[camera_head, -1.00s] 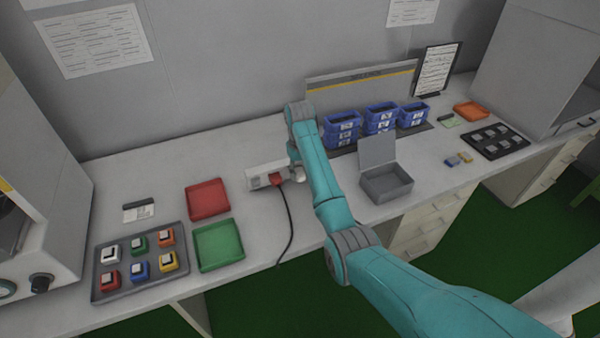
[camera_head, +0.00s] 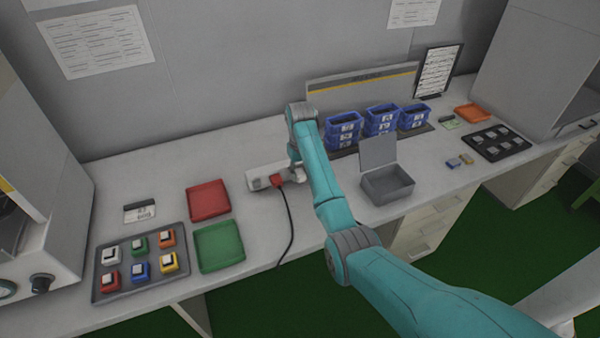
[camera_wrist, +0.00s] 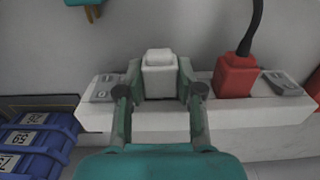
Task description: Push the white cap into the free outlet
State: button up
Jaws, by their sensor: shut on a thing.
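The white cap (camera_wrist: 159,75) is between the two fingers of my gripper (camera_wrist: 160,85) in the wrist view, upright at the white outlet block (camera_wrist: 255,116). My gripper is shut on the cap. The cap's lower end meets the block's top; I cannot tell how deep it sits. A red plug (camera_wrist: 235,75) with a black cord stands in the block beside the cap; it also shows in the head view (camera_head: 276,180). In the head view my arm hides the cap and most of my gripper.
Blue bins (camera_head: 381,118) and an open grey box (camera_head: 388,184) stand right of the block. A red tray (camera_head: 208,200), a green tray (camera_head: 219,246) and a grey tray of coloured blocks (camera_head: 110,284) lie left. The black cord (camera_head: 289,225) hangs over the front edge.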

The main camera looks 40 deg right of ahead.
jog(key=shift+w+d, duration=0.1)
jog(key=shift+w, duration=0.3)
dwell(0.4)
jog(key=o, duration=1)
